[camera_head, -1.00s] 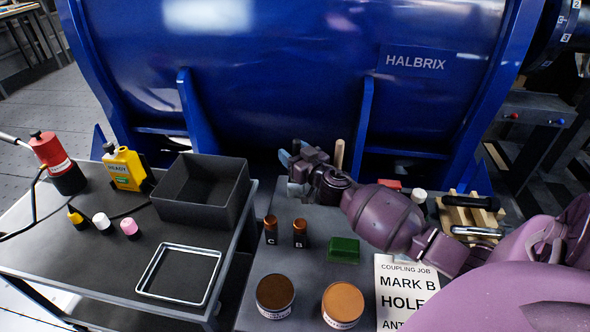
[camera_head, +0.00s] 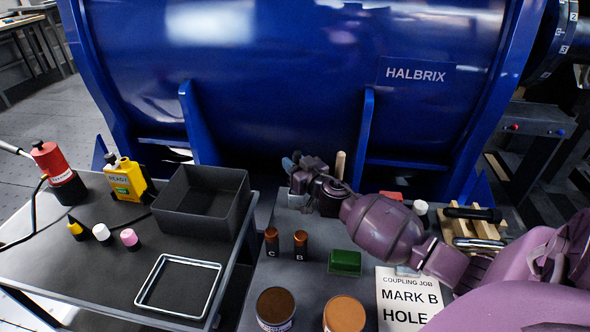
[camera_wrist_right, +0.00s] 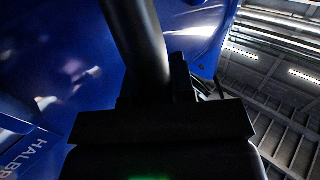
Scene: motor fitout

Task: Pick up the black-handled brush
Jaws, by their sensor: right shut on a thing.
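My right gripper (camera_head: 302,170) is at the back of the grey bench, close to the blue machine, with its arm coming in from the right. In the right wrist view a thick, dark round handle (camera_wrist_right: 137,45) stands between the jaws. It fits the black-handled brush, and the gripper is shut on it. The brush's bristles do not show, and in the head view the gripper and wrist hide most of it. A light wooden handle (camera_head: 340,164) stands upright just right of the gripper. My left gripper is not in view.
The blue machine (camera_head: 290,80) walls off the back. Brown bottles C (camera_head: 271,241) and B (camera_head: 300,244), a green block (camera_head: 345,262), two round tins and a job card (camera_head: 405,300) stand in front. A wooden rack (camera_head: 475,228) is at right. The left table holds a dark bin (camera_head: 200,215).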

